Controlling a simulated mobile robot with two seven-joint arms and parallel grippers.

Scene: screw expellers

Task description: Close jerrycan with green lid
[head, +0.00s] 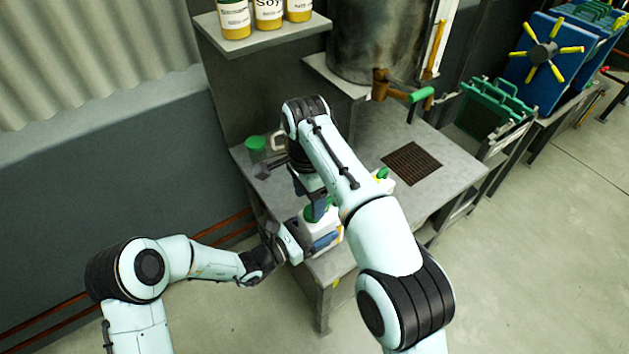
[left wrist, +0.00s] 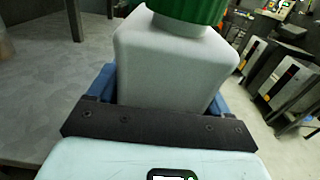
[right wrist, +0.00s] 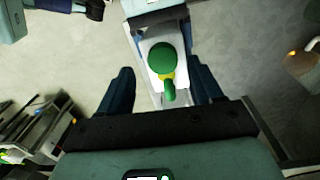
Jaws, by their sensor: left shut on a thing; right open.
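The white jerrycan (left wrist: 170,65) stands upright between the blue fingers of my left gripper (left wrist: 155,92), which is shut on its body. It also shows in the head view (head: 322,222), at the table's near corner. The green lid (left wrist: 190,8) sits over its neck in the left wrist view; whether it is tight cannot be told. From above, the right wrist view shows the round green lid (right wrist: 162,57) and a smaller green piece with a yellow base beside it. My right gripper (right wrist: 160,90) is open above the jerrycan, its fingers apart on either side and not touching the lid.
A green container (head: 256,147) stands at the table's back left. The grey table (head: 440,150) has a dark grate and free room on the right. A tank with a tap (head: 400,93) stands behind.

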